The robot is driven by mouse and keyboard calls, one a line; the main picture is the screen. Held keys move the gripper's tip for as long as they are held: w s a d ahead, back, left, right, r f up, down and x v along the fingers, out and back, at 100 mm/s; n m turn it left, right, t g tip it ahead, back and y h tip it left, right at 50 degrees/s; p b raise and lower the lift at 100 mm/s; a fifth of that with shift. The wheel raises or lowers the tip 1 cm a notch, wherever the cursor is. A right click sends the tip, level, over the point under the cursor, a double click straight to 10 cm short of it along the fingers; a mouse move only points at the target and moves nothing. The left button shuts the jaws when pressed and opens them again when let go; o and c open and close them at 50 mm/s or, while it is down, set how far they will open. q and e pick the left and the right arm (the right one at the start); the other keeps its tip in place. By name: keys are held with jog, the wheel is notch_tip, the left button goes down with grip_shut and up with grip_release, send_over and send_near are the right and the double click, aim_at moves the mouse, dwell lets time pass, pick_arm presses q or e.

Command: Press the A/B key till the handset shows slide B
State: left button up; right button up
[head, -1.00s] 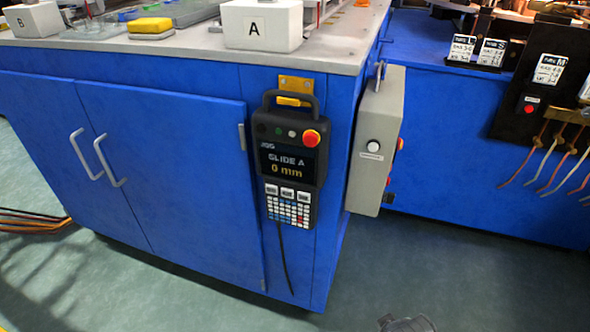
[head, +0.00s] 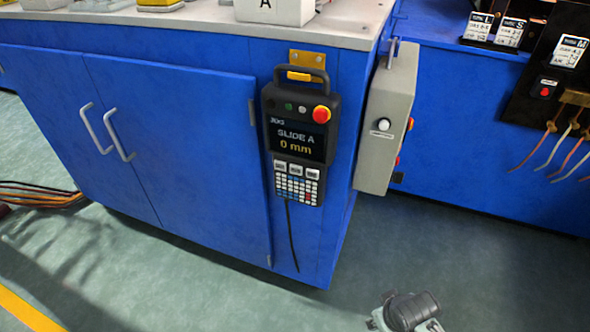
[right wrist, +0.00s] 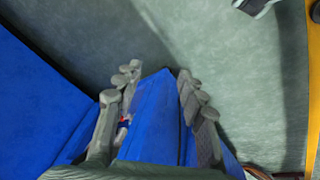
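The handset (head: 297,140) hangs upright by its handle from a brass bracket on the blue cabinet's front, near its right corner. Its screen (head: 297,143) reads "SLIDE A" and "0 mm". Below the screen is a row of three pale keys (head: 297,170), above a keypad (head: 297,190); the key labels are too small to read. My right gripper (right wrist: 156,80) is open and empty in the right wrist view, its fingers apart with the blue cabinet beyond them. A grey part of my right arm shows low in the head view, below and right of the handset. My left gripper is not in view.
A red stop button (head: 321,114) sits at the handset's upper right. A grey control box (head: 388,120) juts from the cabinet's right side. A cord hangs below the handset. The floor (head: 230,300) in front is clear, with cables at far left.

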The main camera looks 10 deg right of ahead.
jog(key=shift+s, duration=0.15)
grip_shut()
jog(key=shift+s+f, duration=0.25)
jog(key=shift+s, duration=0.1)
jog(key=shift+a, duration=0.2)
jog(key=shift+w, duration=0.15)
jog(key=shift+w+d+r, duration=0.1)
jog(key=shift+w+r, duration=0.1)
jog(key=shift+w, duration=0.1)
jog(key=shift+d, duration=0.1)
